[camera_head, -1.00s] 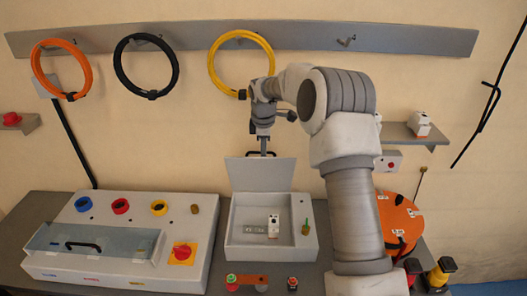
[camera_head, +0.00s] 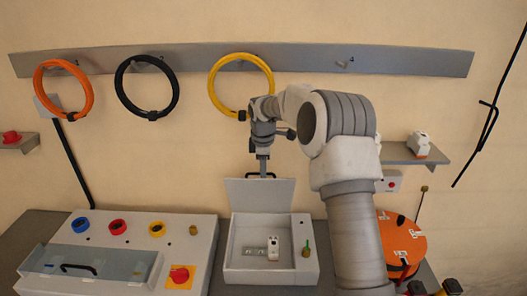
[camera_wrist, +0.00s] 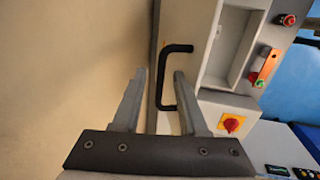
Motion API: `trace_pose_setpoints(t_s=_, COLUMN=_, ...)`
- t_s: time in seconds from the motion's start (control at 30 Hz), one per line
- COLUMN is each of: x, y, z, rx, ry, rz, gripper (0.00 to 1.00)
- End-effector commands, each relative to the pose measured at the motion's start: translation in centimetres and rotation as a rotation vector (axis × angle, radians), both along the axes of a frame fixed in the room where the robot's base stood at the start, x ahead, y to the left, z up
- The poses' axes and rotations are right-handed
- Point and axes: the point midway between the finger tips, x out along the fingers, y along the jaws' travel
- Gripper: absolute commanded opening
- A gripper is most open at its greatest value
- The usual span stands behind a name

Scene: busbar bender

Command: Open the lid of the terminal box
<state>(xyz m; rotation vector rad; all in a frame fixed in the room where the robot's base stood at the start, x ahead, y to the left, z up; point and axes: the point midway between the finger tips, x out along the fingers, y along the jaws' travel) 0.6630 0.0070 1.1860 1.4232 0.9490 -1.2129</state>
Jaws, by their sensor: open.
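The terminal box (camera_head: 228,262) is a light grey open box on the bench, with a white device and a green-and-brass part in it. Its lid (camera_head: 260,196) stands raised at the back edge, showing the inside of the box. A black handle (camera_head: 277,176) is at the lid's top edge; it also shows in the wrist view (camera_wrist: 165,80). My gripper (camera_head: 263,174) points down at this handle. In the wrist view my gripper (camera_wrist: 160,75) is open, with the handle's bar between its two fingers; contact cannot be told.
A grey panel (camera_head: 205,255) with a clear cover, colored rings and a red knob (camera_head: 179,275) stands left of the box. Orange, black and yellow coils hang from the wall rail (camera_head: 300,63). An orange drum (camera_head: 400,235) is at the right, beside my arm.

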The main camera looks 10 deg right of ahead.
Motion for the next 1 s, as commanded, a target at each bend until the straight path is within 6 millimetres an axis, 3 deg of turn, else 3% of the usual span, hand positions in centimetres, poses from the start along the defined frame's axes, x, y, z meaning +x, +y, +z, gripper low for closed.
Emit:
trace_pose_setpoints(t_s=0.6, x=-2.7, y=0.5, z=13.5, rx=-0.001, ry=-0.003, rz=0.001, gripper=0.42)
trace_pose_setpoints(t_s=0.8, x=-3.1, y=0.6, z=15.5, rx=-0.001, ry=0.0, rz=0.001, gripper=0.42)
trace_pose_setpoints(t_s=1.0, x=-3.2, y=0.6, z=15.9, rx=-0.001, ry=0.001, rz=0.001, gripper=0.42)
